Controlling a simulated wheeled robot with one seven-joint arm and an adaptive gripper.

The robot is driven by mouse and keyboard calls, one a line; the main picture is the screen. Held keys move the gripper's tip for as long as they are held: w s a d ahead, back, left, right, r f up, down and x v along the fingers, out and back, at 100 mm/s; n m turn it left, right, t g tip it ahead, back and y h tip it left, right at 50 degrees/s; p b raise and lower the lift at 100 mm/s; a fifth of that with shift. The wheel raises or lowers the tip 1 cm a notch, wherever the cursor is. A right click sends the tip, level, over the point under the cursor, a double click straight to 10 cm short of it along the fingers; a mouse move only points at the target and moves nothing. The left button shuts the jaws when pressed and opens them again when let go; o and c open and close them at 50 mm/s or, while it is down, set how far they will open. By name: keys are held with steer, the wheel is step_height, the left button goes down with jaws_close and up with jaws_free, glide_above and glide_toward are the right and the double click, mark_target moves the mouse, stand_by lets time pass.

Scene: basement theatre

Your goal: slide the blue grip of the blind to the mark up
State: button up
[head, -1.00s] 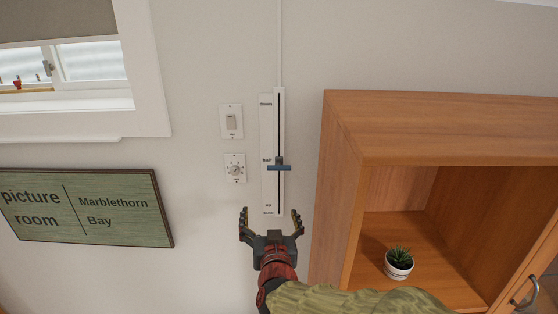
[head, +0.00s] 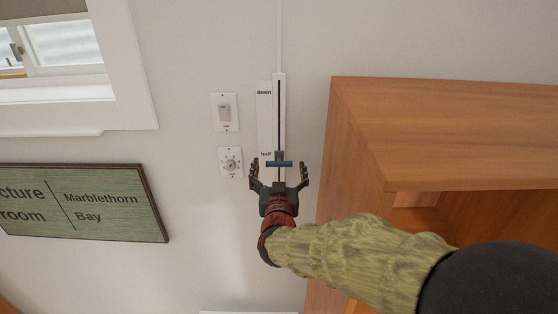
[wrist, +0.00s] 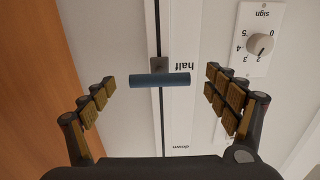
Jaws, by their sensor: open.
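The blue grip (head: 286,164) is a short crossbar on a grey slider in the white track (head: 280,110). It stands beside the label "half", with "down" printed near the track's upper end. The "up" label is hidden behind my gripper. My gripper (head: 279,166) is open, with one finger on each side of the grip. In the wrist view, the blue grip (wrist: 160,81) lies between the open fingers of my gripper (wrist: 161,77), with gaps on both sides. The blind (head: 38,7) shows at the upper left over the window.
A light switch (head: 224,112) and a dial (head: 230,162) are on the wall left of the track. A wooden cabinet (head: 440,125) stands close on the right. A green sign (head: 85,203) hangs at left. The wall above the grip is clear.

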steer(key=shift+w+r, duration=0.1)
steer(key=shift+w, duration=0.75)
steer(key=shift+c, duration=1.1)
steer(key=c, duration=1.4)
steer(key=shift+c, duration=0.2)
step_height(320, 180, down, 20)
steer(key=b, duration=1.7)
steer(key=shift+s+f, duration=0.1)
steer(key=shift+f, duration=0.1)
steer(key=o, duration=1.7)
steer(key=shift+r, duration=0.2)
steer(key=shift+c, duration=0.2)
